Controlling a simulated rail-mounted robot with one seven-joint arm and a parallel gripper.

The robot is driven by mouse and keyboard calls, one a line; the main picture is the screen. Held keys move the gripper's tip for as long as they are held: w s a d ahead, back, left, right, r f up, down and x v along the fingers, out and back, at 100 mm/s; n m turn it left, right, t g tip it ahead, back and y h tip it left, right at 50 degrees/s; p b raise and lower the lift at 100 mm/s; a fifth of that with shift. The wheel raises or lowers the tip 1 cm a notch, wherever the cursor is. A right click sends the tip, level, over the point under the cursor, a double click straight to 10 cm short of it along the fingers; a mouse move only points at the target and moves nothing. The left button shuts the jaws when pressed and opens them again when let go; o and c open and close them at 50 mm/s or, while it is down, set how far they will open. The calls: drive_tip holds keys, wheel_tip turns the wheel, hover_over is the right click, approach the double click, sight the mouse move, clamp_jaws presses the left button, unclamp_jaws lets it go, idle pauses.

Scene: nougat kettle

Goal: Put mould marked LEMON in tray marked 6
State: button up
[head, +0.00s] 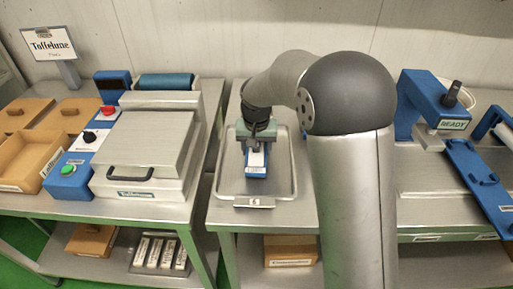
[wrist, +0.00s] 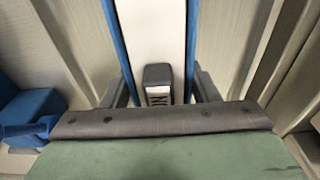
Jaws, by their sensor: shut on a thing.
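My gripper (head: 257,140) points down over the metal tray (head: 284,170) in the head view. It is shut on a long blue mould with a white top (head: 255,170). In the wrist view the mould (wrist: 152,40) runs away between the two dark fingers of my gripper (wrist: 163,90). No LEMON marking is readable on it. The tray has a small number tag on its front edge; the digit looks like 5 or 6, too small to be sure. I cannot tell whether the mould touches the tray floor.
A steel press with a handle (head: 140,150) and coloured buttons stands on the left table, beside tan boxes (head: 38,158). A blue machine marked READY (head: 425,100) stands on the right. The shelf below holds a labelled box (head: 290,250) and several white-topped pieces (head: 160,253).

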drive_tip(key=shift+f+b, duration=0.45)
drive_tip(key=shift+f, duration=0.1)
idle(0.9)
drive_tip(key=o, duration=1.8)
drive_tip(key=shift+r+p, duration=2.7)
drive_tip(key=shift+r, duration=1.35)
drive_tip(key=shift+f, duration=0.1)
